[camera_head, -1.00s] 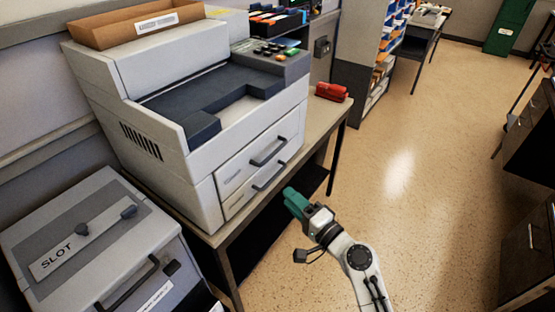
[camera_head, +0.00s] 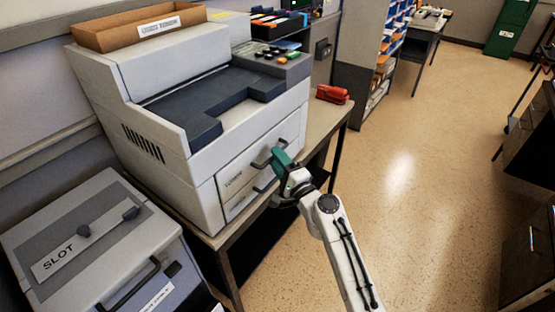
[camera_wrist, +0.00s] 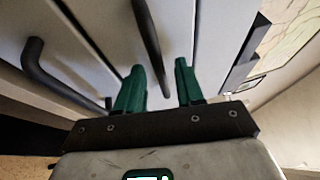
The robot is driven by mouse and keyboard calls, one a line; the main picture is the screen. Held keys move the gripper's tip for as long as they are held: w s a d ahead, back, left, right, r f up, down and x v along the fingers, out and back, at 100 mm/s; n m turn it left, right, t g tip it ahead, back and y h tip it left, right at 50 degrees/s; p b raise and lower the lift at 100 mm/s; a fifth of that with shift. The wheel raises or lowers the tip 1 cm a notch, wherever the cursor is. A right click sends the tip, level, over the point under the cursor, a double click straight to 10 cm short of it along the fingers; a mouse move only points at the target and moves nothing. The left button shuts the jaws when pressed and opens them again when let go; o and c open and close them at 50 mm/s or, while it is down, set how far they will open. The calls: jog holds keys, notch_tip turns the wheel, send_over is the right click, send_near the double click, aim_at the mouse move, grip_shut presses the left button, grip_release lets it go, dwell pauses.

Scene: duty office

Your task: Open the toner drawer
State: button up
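The printer's white front has an upper drawer (camera_head: 233,178) whose label seems to read TONER, with a dark bar handle (camera_head: 260,163). A lower drawer (camera_head: 238,206) with its own handle (camera_head: 263,187) sits beneath. Both look shut. My gripper (camera_head: 281,158) with green fingers is at the upper handle's right end, partly hiding it. In the wrist view my gripper (camera_wrist: 159,65) is open, and the upper handle (camera_wrist: 150,42) runs between the two fingers, with gaps on both sides. The lower handle (camera_wrist: 60,78) is to the left there.
The printer stands on a table (camera_head: 232,246) with a red stapler-like object (camera_head: 332,94) at its right end. A grey SLOT box (camera_head: 95,240) is at the lower left. The floor (camera_head: 420,200) to the right is clear.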

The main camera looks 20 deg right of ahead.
jog(key=shift+w+a, duration=0.1)
jog(key=shift+w, duration=0.1)
grip_shut()
dwell(0.3)
dwell(0.3)
